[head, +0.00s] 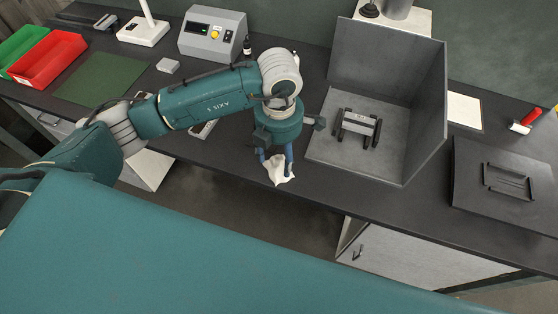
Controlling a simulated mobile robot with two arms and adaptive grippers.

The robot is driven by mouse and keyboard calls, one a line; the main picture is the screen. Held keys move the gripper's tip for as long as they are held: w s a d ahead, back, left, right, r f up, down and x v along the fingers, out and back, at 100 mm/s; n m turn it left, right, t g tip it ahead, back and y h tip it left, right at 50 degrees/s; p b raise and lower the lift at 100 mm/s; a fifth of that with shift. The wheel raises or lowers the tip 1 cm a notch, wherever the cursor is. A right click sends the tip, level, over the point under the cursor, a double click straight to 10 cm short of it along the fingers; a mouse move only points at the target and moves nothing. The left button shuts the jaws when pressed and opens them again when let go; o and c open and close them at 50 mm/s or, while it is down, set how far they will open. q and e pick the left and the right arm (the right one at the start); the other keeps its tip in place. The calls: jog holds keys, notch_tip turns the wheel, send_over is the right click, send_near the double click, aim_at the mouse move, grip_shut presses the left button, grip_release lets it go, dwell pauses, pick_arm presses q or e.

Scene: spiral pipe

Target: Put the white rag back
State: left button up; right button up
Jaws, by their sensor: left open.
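The white rag (280,175) is a small crumpled cloth at the front edge of the dark workbench, in the middle of the head view. My left gripper (275,161) points down over it. Its blue fingers are apart, one on each side of the rag's upper part. I cannot tell whether they touch the cloth. My wrist hides the bench just behind the rag. My right gripper is not in view.
A grey open-sided box (328,148) with a dark metal fixture (358,127) inside stands right of the gripper. A grey control unit (213,34) is behind my arm. Red (48,62) and green (20,45) bins are far left. A dark plate (505,185) lies at right.

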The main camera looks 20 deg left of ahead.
aim_at(279, 163)
pick_arm(q)
notch_tip(279, 163, up, 9)
jog(key=b, duration=0.2)
dwell(0.6)
